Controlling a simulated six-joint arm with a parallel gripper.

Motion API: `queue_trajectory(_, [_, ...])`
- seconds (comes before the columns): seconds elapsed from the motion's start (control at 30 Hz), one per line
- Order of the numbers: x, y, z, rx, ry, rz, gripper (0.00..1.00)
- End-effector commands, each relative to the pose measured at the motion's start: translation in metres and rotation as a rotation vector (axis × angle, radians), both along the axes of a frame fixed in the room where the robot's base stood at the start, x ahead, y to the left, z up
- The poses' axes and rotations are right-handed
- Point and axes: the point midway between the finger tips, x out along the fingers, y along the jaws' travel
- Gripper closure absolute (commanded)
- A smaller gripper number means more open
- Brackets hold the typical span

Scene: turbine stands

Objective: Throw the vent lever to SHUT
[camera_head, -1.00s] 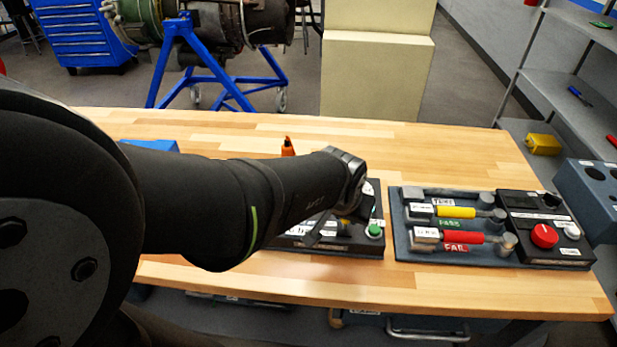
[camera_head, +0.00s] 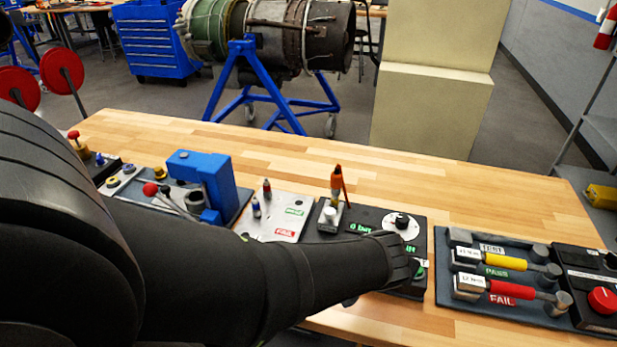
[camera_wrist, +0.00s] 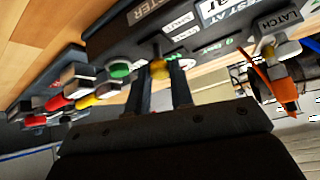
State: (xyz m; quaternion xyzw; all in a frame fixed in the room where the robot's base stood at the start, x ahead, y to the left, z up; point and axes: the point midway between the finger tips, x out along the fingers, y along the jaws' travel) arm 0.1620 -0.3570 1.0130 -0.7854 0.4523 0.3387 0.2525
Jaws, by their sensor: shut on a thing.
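A black control box (camera_head: 370,217) with a white dial and lit green displays stands near the table's front edge. In the wrist view its face (camera_wrist: 150,30) carries white labels, too blurred to read surely. My gripper (camera_wrist: 158,72) is shut on a small yellow-knobbed lever (camera_wrist: 158,66) at the edge of this box. The knob sits between the two fingertips. The words for the lever's positions cannot be read, so its setting is unclear. In the head view my wrist covers the lever and the fingertips.
A green button (camera_wrist: 121,70) sits close beside the fingers. An orange-tipped tool (camera_head: 336,182) stands by a block marked LATCH (camera_wrist: 277,24). Right is a board with yellow and red handles (camera_head: 505,288). Left are a pale FAIL plate (camera_head: 275,215) and a blue device (camera_head: 203,180).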

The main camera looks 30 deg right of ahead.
Motion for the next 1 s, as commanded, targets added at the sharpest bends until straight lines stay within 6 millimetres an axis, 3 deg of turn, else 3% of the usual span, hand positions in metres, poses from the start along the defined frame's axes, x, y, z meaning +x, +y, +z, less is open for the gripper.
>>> queue_trajectory(0.73, [-0.0011, 0.0009, -0.0006, -0.019, -0.018, 0.0, 1.0])
queue_trajectory(0.77, [-0.0011, 0.0009, -0.0006, -0.019, -0.018, 0.0, 0.78])
queue_trajectory(0.87, [-0.0011, 0.0009, -0.0006, -0.019, -0.018, 0.0, 0.58])
queue_trajectory(1.0, [-0.001, 0.001, -0.0006, -0.019, -0.019, 0.001, 0.57])
